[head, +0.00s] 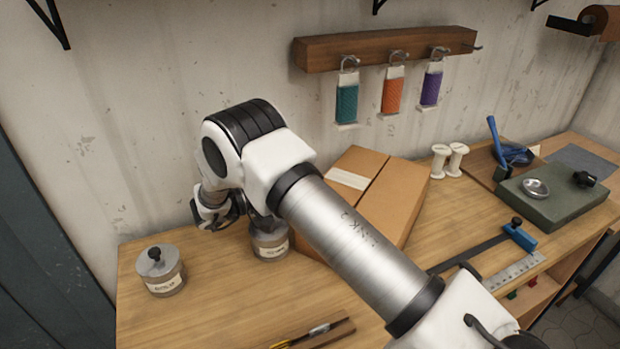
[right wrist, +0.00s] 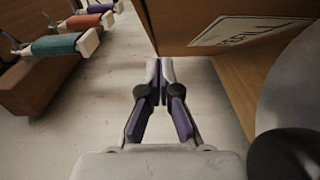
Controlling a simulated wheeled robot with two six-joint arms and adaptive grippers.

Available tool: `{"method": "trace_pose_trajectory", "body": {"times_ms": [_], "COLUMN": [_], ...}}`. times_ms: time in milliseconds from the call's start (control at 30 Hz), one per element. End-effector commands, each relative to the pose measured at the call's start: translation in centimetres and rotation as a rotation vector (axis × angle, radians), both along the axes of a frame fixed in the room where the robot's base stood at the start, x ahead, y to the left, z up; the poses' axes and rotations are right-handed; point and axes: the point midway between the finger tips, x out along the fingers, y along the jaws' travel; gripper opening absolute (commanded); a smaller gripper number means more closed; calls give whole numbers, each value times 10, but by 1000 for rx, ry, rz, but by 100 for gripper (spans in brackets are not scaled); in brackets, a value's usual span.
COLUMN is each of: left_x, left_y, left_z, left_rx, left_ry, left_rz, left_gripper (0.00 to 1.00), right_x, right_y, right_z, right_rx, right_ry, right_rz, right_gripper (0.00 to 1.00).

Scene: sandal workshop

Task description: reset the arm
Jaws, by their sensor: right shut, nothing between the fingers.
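My right arm comes in from the lower right in the head view and crosses in front of the cardboard box. My right gripper (head: 213,216) hangs at the bent end of the arm, above the back of the workbench and left of the box; its fingertips are hard to make out there. In the right wrist view my right gripper (right wrist: 160,68) is shut and empty, its two fingers meeting in the middle. The cardboard box (right wrist: 225,25) with a white label is close beside it on the right. My left gripper does not show.
On the workbench (head: 215,310) stand a lidded jar (head: 162,278) at left and another jar (head: 270,243) near the arm. The cardboard box (head: 398,195) is behind the arm. Teal (head: 347,104), orange (head: 392,96) and purple (head: 431,89) straps hang from a wooden rail (head: 385,49).

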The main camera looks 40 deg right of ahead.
Motion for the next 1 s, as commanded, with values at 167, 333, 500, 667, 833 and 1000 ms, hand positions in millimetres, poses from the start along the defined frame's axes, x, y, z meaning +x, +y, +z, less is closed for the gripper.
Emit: {"method": "trace_pose_trajectory", "body": {"times_ms": [167,333,500,667,833,1000], "left_x": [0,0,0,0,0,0], "left_y": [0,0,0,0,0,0], "left_z": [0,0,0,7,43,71], "left_rx": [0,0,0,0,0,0], "left_ry": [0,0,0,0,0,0], "left_rz": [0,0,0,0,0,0], "left_gripper": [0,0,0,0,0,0], "right_x": [14,21,22,22,22,22], "right_y": [46,71,76,75,75,75], "right_z": [0,0,0,7,43,71], "right_rx": [-2,-1,0,0,0,0], "right_ry": [-3,-2,0,-1,-1,-1], "right_rz": [5,2,1,1,1,1], "right_gripper": [0,0,0,0,0,0]}}
